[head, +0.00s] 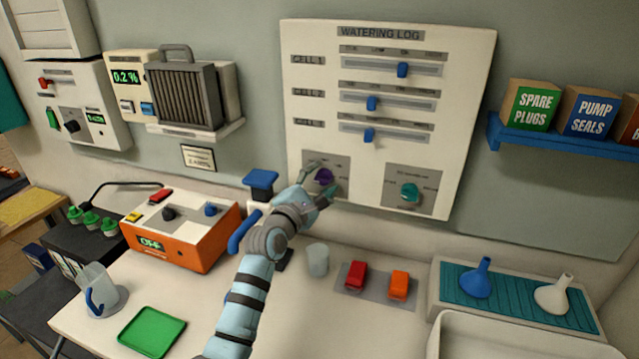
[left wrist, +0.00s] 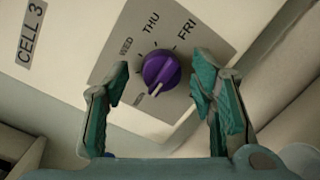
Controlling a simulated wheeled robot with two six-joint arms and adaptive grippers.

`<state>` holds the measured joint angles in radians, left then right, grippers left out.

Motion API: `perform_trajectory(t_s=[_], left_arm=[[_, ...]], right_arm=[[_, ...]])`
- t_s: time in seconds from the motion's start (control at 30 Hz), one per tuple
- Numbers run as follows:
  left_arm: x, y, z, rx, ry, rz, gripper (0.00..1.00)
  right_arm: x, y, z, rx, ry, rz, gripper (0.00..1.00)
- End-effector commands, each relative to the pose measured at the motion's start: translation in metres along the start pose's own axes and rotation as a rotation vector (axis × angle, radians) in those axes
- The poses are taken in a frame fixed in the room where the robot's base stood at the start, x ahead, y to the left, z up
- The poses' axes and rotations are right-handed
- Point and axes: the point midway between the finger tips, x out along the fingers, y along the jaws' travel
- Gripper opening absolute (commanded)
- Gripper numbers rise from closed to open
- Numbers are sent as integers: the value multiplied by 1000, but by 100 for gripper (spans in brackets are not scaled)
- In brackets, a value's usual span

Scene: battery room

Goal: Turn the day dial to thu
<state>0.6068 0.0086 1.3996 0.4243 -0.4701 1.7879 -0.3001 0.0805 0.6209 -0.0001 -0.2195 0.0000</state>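The day dial is a purple knob (left wrist: 161,70) on a grey plate of the white watering log panel (head: 460,90). In the left wrist view WED, THU and FRI are readable around it, with a partly legible label at its lower left. The knob's pale line runs toward that lower-left label, not toward THU. My left gripper (left wrist: 165,105) is open, one finger on each side of the knob, with visible gaps. In the head view the purple knob (head: 323,176) shows between the fingers (head: 322,183). My right gripper is out of view.
A teal dial (head: 409,192) sits right of the purple one, and blue sliders (head: 372,103) are above. Below are a cup (head: 317,260), red and orange blocks (head: 356,274), and an orange box (head: 185,240) at left. A blue shelf (head: 560,137) is at right.

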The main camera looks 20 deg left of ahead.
Motion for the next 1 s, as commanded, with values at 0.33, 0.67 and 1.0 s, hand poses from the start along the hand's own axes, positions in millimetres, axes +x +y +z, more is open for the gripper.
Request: perform_trajectory(t_s=[0.33,0.67,1.0], left_arm=[[0,0,-1,1,1,0,4],[-1,1,0,58,6,-7,4],[-1,2,1,291,22,-32,4]], right_arm=[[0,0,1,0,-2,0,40],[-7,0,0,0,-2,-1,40],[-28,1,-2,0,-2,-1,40]])
